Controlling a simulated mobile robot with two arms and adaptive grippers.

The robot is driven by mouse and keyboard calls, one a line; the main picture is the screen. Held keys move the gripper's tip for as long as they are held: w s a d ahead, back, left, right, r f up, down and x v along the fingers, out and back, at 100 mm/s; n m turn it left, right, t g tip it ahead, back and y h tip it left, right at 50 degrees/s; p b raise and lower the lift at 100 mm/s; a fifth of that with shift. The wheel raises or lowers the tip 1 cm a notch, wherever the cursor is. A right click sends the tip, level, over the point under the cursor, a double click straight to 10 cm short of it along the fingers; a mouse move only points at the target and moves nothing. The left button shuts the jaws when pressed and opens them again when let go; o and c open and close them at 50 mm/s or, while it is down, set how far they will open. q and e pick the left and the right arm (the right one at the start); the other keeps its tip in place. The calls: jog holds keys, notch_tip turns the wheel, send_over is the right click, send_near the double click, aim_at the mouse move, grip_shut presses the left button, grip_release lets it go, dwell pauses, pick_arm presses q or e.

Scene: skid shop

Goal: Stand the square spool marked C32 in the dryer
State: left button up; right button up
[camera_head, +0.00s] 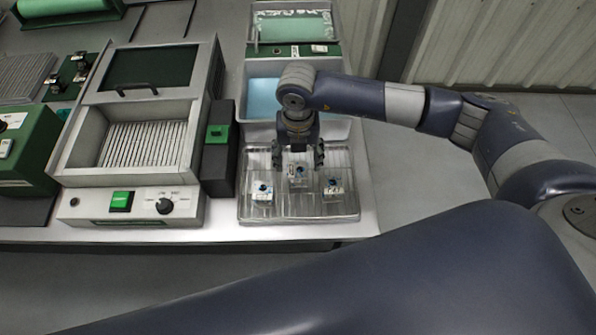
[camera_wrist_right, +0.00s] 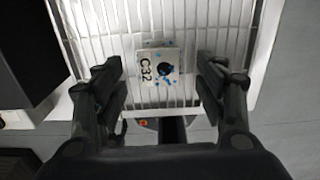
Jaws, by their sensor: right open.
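The square spool marked C32 (camera_wrist_right: 157,67) is a small pale block with blue patches and a dark round hub. It lies on a ribbed surface, centred ahead of my open fingers. My right gripper (camera_head: 298,158) is open and empty above the clear ribbed tray (camera_head: 345,213); its fingers flank the spool in the wrist view (camera_wrist_right: 162,80). Three small spools sit in the tray: left (camera_head: 262,191), middle (camera_head: 298,174) and right (camera_head: 333,188). Their marks are unreadable in the head view. The dryer seems to be the grey box (camera_head: 75,168) with a slatted floor and raised lid. My left gripper is out of view.
A dark block with a green switch (camera_head: 218,150) stands between the grey box and the tray. A blue-lined bin (camera_head: 262,95) is behind the tray. A green machine (camera_head: 28,150) stands at the left. The bench's front strip is mostly clear.

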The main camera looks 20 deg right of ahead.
aim_at(297, 170)
jog(key=f, duration=0.1)
jog(key=f+p, duration=0.1)
jog(key=f, duration=0.1)
jog(key=shift+s+a+f, duration=0.15)
jog(key=shift+s+f, duration=0.15)
jog(key=shift+f, duration=0.05)
jog(key=shift+w+f, duration=0.1)
jog(key=shift+f, duration=0.5)
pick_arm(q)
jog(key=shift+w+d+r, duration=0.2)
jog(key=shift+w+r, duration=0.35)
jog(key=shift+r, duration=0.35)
pick_arm(e)
jog(key=c, duration=1.4)
